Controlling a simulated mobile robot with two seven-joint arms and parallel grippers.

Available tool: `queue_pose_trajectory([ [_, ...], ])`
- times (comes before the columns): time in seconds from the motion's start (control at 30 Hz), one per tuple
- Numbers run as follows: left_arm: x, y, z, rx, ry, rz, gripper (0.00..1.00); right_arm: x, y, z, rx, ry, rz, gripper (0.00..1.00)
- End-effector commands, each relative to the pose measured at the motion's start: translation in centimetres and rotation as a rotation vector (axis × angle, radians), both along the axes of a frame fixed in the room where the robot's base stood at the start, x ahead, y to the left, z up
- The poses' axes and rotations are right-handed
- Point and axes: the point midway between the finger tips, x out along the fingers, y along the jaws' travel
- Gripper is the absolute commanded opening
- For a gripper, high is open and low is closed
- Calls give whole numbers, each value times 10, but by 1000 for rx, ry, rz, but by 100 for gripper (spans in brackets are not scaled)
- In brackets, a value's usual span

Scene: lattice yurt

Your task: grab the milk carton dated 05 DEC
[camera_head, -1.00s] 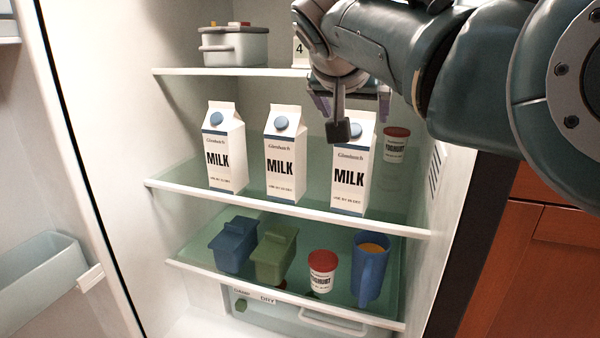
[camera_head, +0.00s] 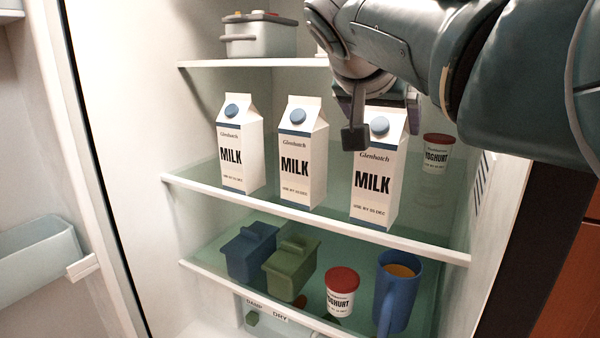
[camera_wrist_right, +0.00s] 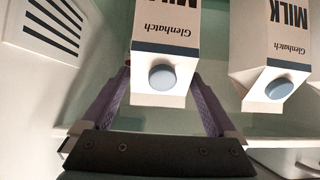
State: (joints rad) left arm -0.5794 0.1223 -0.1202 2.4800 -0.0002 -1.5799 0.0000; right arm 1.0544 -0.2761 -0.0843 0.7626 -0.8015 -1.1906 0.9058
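Three white milk cartons with blue caps stand upright in a row on the fridge's middle shelf: a left one (camera_head: 240,150), a middle one (camera_head: 302,155) and a right one (camera_head: 377,170). Each has a small use-by line low on its front; the dates are too small to read surely. My right gripper (camera_head: 380,104) is at the top of the right carton. In the right wrist view its open fingers (camera_wrist_right: 160,85) lie on either side of that carton's top (camera_wrist_right: 165,50), with a gap visible at the left finger. The middle carton (camera_wrist_right: 275,60) is beside it. My left gripper is not in view.
A yoghurt tub (camera_head: 437,153) stands behind and right of the right carton, near the vented side wall. The lower shelf holds a blue tub (camera_head: 250,252), a green tub (camera_head: 290,268), another yoghurt tub (camera_head: 341,292) and a blue mug (camera_head: 396,295).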

Motion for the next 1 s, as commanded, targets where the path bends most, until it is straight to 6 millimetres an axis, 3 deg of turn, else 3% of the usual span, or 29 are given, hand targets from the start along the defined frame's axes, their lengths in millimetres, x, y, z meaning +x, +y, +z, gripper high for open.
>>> queue_pose_trajectory([
  [0.07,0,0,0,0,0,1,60,0,0,0,0,0,0,83],
  [0.8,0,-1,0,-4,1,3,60,0,0,0,1,-2,0,0],
  [1.0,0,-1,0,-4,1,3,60,1,0,3,-1,-9,1,0],
])
